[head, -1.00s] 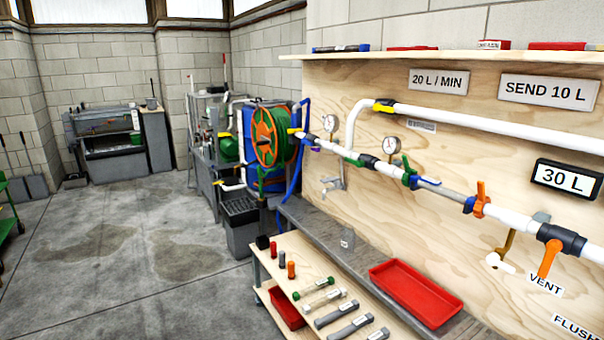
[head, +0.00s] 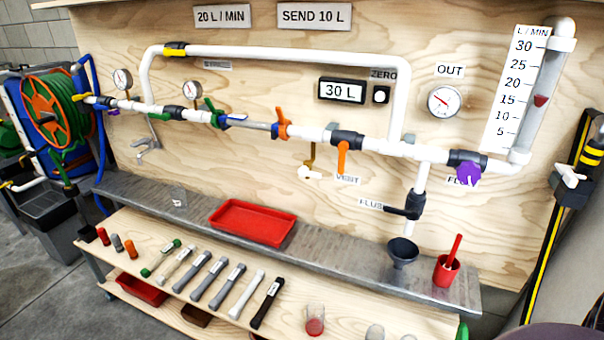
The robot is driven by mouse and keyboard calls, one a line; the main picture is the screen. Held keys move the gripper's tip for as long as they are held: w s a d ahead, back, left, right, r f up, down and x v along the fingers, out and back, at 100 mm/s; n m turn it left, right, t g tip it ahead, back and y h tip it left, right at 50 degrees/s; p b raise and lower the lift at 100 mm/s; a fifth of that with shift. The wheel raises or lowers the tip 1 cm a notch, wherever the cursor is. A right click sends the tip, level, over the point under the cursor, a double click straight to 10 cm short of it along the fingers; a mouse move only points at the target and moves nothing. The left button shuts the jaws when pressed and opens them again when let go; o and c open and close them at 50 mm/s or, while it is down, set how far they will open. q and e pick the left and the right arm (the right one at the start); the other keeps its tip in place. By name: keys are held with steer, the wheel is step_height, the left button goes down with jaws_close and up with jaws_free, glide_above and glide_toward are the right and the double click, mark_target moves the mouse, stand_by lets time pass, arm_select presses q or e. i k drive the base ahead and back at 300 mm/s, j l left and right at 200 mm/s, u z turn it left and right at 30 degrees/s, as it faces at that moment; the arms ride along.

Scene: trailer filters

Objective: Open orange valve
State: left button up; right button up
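Two orange valve handles show on the white pipe run along the plywood panel. One orange handle (head: 282,123) stands upright, crosswise to the pipe, just right of a blue fitting. The other orange handle (head: 343,157) hangs down from a black valve body (head: 347,139), crosswise to the pipe, above the VENT label (head: 347,180). Neither gripper is in view.
Below the pipe, a grey shelf carries a red tray (head: 252,222), a black funnel (head: 402,252) and a red cup (head: 446,271). A lower wooden shelf holds several cylinders. A purple valve handle (head: 468,173) and flow gauge (head: 541,100) are at right. Floor shows at lower left.

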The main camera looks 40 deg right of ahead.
mark_target(342, 146)
steer(key=z, duration=1.35)
